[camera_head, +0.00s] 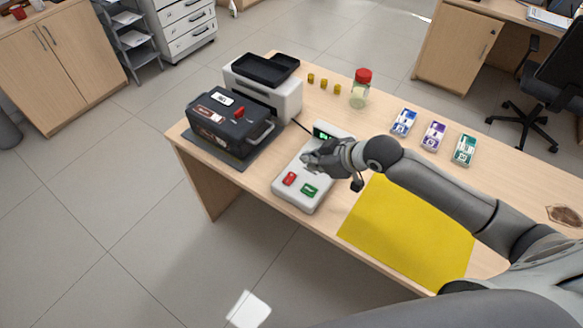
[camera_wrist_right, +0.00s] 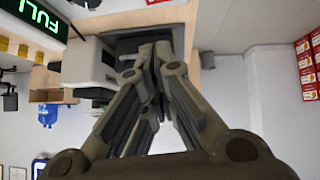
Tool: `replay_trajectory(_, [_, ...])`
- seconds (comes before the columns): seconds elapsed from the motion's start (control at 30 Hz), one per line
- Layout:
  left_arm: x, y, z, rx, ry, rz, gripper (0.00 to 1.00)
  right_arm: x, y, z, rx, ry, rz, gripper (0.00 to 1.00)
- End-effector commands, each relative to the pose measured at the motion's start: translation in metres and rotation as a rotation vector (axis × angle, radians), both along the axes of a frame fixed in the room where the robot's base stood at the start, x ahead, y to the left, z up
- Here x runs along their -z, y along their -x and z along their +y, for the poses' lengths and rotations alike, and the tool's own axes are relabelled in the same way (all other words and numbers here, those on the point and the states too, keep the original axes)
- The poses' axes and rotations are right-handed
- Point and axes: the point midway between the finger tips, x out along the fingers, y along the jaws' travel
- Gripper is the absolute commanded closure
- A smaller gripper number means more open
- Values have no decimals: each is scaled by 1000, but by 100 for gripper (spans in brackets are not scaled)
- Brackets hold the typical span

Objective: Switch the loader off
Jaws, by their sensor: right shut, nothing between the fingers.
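A white device (camera_head: 293,200) with a red button (camera_head: 290,179), a green button (camera_head: 309,190) and a small green-lit display (camera_head: 322,136) sits on the counter. My right gripper (camera_head: 307,162) is over this device, between the buttons and the display. I cannot tell whether it touches the surface. In the right wrist view the gripper (camera_wrist_right: 150,50) is shut and empty, with its fingers together. A green-lit display reading FULL (camera_wrist_right: 35,15) shows at upper left there. The arm and hand hide part of the device. My left gripper is not in view.
A dark case (camera_head: 232,130) with a red part on top and a white printer-like machine (camera_head: 283,100) stand left of the device. A red-lidded jar (camera_head: 359,92), coin stacks (camera_head: 323,84) and banknote bundles (camera_head: 433,135) are behind. A yellow mat (camera_head: 400,235) lies right.

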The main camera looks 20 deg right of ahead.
Motion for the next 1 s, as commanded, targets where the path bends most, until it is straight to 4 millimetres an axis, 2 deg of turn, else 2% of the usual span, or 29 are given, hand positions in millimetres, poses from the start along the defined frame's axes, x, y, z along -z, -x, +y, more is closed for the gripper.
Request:
replay_trajectory(0.5, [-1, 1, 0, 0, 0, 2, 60, 1, -5, 2, 0, -2, -3, 100])
replay_trajectory(1.0, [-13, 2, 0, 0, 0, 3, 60, 51, -49, 28, 0, -2, -2, 100])
